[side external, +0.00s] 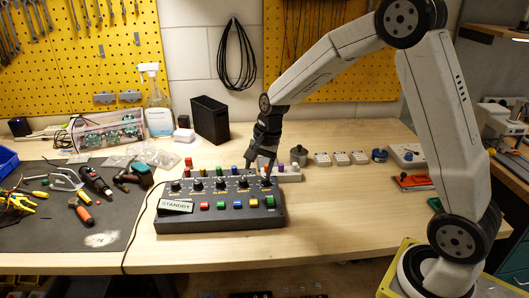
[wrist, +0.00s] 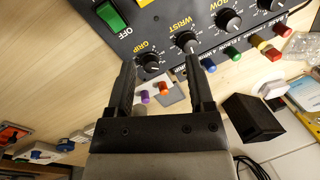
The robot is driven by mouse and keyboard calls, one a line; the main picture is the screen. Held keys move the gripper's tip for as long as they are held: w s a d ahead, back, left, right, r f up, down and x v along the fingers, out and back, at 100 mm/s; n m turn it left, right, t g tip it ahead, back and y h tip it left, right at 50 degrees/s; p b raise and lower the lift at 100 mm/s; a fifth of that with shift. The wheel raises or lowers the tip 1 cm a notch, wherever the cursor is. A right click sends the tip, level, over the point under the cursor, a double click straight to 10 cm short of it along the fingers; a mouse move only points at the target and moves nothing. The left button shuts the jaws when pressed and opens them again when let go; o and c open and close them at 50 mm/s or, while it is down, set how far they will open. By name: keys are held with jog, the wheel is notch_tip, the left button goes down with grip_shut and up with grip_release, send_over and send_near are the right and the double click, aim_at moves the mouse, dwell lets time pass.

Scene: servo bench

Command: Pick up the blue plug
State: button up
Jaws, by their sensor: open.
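The blue plug (wrist: 208,64) stands behind the dark control box, just outside the right fingertip in the wrist view. In the side view a small blue plug (side external: 234,169) shows behind the box, left of my gripper. My gripper (side external: 262,167) is open and points down at the box's back right. In the wrist view my gripper (wrist: 161,66) has nothing between its fingertips. A purple plug (wrist: 145,97) and an orange plug (wrist: 162,88) on a pale block show between the fingers, farther back.
The control box (side external: 220,214) has knobs and coloured buttons. A black bin (side external: 210,120) stands behind. Bare wood lies right of the box.

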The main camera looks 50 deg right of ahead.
aim_at(234, 166)
jog(key=w+d+m+y, duration=0.1)
jog(key=w+d+m, duration=0.2)
jog(key=w+m, duration=0.2)
jog(key=w+d+f+m+y, duration=0.1)
jog(key=w+d+m, duration=0.3)
jog(key=w+m, duration=0.2)
jog(key=shift+w+y, duration=0.3)
jog(key=shift+w, duration=0.45)
jog(key=shift+a+f, duration=0.1)
jog(key=shift+f, duration=0.1)
jog(key=shift+x, duration=1.2)
jog(key=shift+f, duration=0.1)
jog(key=shift+w+x, duration=0.2)
jog(key=shift+x, duration=2.3)
